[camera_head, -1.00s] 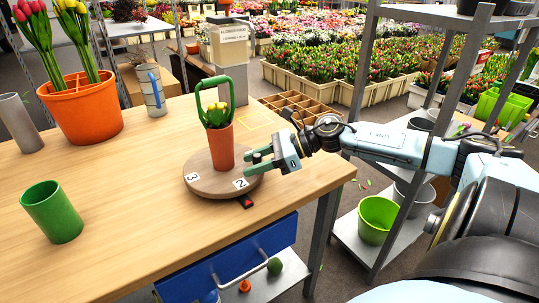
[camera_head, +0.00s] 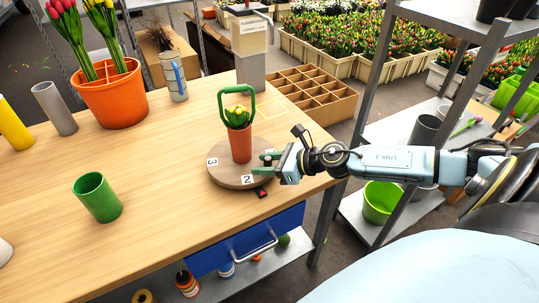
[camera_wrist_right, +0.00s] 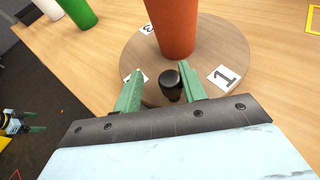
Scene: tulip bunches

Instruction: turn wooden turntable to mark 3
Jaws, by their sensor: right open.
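The round wooden turntable (camera_head: 226,179) lies on the table, with white labels 3 (camera_head: 212,161) and 2 (camera_head: 248,180) showing. Label 2 is nearest the red-and-black pointer (camera_head: 262,194) at the table's front edge, slightly left of it. An orange pot with yellow tulips (camera_head: 241,145) and a green handle stands on the turntable. My right gripper (camera_head: 268,164) is open at the turntable's right side. In the right wrist view its green fingers stand either side of a black knob (camera_wrist_right: 170,86); contact cannot be told. Label 1 (camera_wrist_right: 223,77) shows right of the knob.
A green cup (camera_head: 97,198) stands at the table's left front. A large orange pot (camera_head: 112,97), a grey-and-blue mug (camera_head: 174,77) and a grey cylinder (camera_head: 54,109) stand farther back. A blue drawer (camera_head: 245,243) with a handle is under the front edge. Shelving (camera_head: 385,133) stands right.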

